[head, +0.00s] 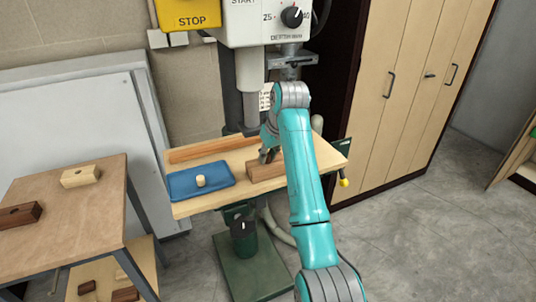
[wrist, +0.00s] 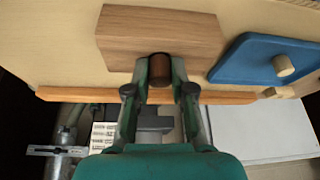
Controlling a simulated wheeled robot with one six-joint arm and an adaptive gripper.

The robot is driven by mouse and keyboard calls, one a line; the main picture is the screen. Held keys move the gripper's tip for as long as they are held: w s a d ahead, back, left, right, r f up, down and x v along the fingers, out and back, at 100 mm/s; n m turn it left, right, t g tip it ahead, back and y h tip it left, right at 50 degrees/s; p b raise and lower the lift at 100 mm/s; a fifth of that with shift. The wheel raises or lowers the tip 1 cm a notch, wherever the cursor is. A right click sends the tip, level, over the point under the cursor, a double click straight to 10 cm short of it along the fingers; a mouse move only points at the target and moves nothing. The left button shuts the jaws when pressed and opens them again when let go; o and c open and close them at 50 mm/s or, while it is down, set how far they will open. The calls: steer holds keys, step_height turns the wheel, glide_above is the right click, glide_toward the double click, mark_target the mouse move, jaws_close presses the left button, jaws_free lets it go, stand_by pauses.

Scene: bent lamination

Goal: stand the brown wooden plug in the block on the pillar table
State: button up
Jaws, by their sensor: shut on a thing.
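The brown wooden plug (wrist: 160,70) is between the fingertips of my gripper (wrist: 159,92) in the wrist view. My gripper is shut on it. The brown wooden block (wrist: 125,35) lies on the pillar table (wrist: 50,50), directly beyond the plug, which overlaps the block's near edge in this view. I cannot tell whether the plug touches the block or is in a hole. In the head view the block (head: 262,171) is on the pillar table (head: 320,155), with my gripper (head: 268,154) over its far side. The plug is hidden there.
A blue tray (head: 222,171) with a pale plug (head: 200,181) lies left of the block. A long wooden strip (head: 205,149) runs along the table's back. A side table (head: 95,215) holds a pale block (head: 80,177) and a dark block (head: 20,214). The drill's column stands behind.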

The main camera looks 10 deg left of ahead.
steer(key=shift+f, duration=0.2)
stand_by(0.7)
steer(key=o, duration=0.8)
steer(key=o, duration=0.4)
steer(key=shift+r, duration=0.15)
steer(key=shift+r, duration=3.4)
